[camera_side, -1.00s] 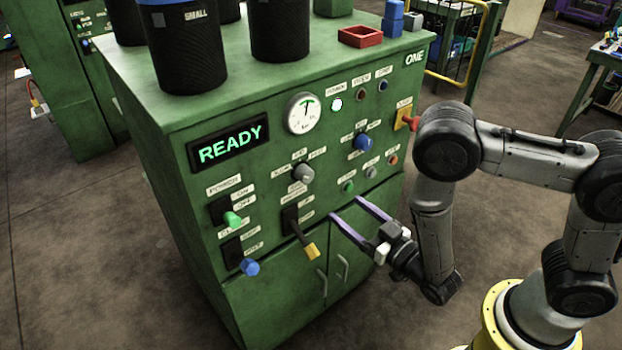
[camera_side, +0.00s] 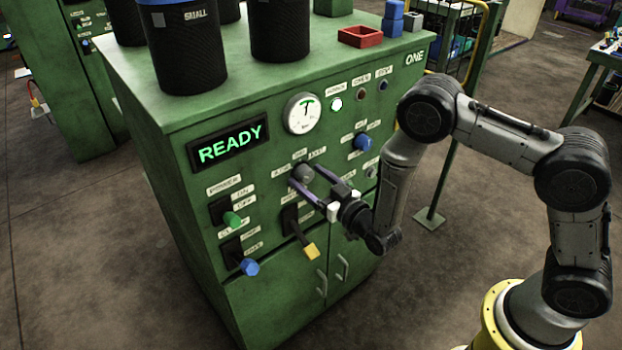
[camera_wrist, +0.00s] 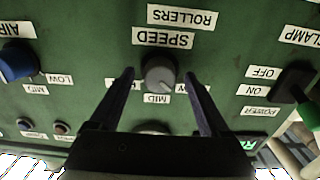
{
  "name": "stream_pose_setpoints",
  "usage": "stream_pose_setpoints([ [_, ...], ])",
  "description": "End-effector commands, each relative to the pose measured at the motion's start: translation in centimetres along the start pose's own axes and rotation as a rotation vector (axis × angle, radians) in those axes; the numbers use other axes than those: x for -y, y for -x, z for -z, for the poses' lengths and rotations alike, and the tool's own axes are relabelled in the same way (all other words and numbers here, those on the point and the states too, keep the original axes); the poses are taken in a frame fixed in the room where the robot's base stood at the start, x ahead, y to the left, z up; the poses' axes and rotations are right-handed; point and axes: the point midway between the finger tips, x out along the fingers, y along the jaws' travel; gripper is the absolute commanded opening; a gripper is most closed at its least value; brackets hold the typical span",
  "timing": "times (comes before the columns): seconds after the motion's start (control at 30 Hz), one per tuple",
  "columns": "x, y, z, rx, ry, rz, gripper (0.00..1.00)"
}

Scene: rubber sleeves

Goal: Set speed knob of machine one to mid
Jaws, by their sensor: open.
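Machine one (camera_side: 200,295) is a green cabinet with "ONE" on its top right corner. Its grey speed knob (camera_side: 303,173) is on the front panel, partly hidden by my gripper in the side view. The wrist view shows the panel upside down, with the grey knob (camera_wrist: 160,74) beside its SPEED label and MID just below. The labels at either side are partly covered by my fingers. A faint pale mark shows toward the knob's lower right, but its exact setting is hard to read. My gripper (camera_wrist: 160,76) is open, one finger on each side of the knob; contact cannot be told.
A black lever with a yellow end (camera_side: 309,249) sticks out below the knob. Another blue knob (camera_side: 362,142) is to the right. The display (camera_side: 229,145) reads READY.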

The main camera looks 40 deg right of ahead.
Motion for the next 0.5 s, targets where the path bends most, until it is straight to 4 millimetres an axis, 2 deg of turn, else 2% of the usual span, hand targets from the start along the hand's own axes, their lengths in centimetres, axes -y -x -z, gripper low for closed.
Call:
stream_pose_setpoints([
  [0.2,-0.01,-0.03,-0.01,0.000,0.000,0.000,0.80],
  [0.27,-0.01,-0.02,-0.01,0.000,0.000,0.000,0.71],
  [0.5,-0.01,0.00,-0.01,0.000,0.000,0.000,0.28],
])
